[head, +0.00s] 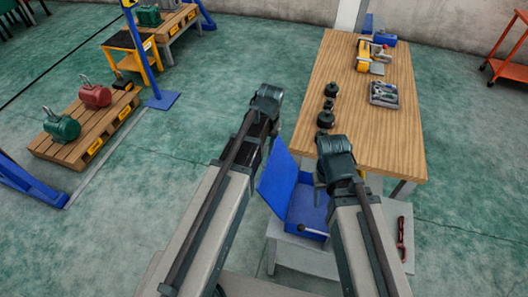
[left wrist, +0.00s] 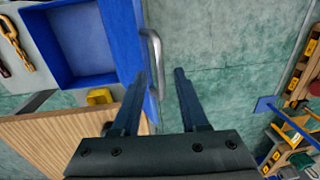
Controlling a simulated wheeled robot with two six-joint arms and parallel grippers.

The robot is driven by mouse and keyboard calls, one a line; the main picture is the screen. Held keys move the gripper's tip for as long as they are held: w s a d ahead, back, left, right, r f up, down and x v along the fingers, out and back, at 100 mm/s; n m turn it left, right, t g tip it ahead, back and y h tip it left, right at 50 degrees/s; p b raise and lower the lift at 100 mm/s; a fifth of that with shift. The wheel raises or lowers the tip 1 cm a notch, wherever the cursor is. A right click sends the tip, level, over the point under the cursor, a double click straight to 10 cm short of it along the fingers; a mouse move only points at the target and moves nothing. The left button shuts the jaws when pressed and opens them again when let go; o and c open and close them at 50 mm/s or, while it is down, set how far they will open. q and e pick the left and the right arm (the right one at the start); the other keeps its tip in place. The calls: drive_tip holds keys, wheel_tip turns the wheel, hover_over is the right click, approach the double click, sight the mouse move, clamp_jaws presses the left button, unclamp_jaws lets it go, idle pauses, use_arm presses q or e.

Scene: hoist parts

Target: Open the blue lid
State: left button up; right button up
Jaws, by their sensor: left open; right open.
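The blue lid (head: 283,182) stands raised and tilted at the left side of the blue box (head: 308,208), whose inside is exposed. In the left wrist view the lid (left wrist: 122,35) shows nearly edge-on, beside the open box (left wrist: 82,42). Its silver handle (left wrist: 157,62) lies between the tips of my open left gripper (left wrist: 165,75); I cannot tell whether they touch. In the head view my left arm hides that gripper. My right gripper (head: 319,180) is open, small and partly hidden below its wrist, over the box area.
The box is on a low grey stand (head: 285,248), with a dark red part (head: 401,240) at its right. A wooden table (head: 385,135) adjoins behind, bearing dark round parts (head: 326,119) and a tool tray (head: 384,94). Floor left of the lid is clear up to a pallet (head: 75,145).

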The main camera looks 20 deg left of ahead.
use_arm(q)
clamp_jaws()
idle(1.5)
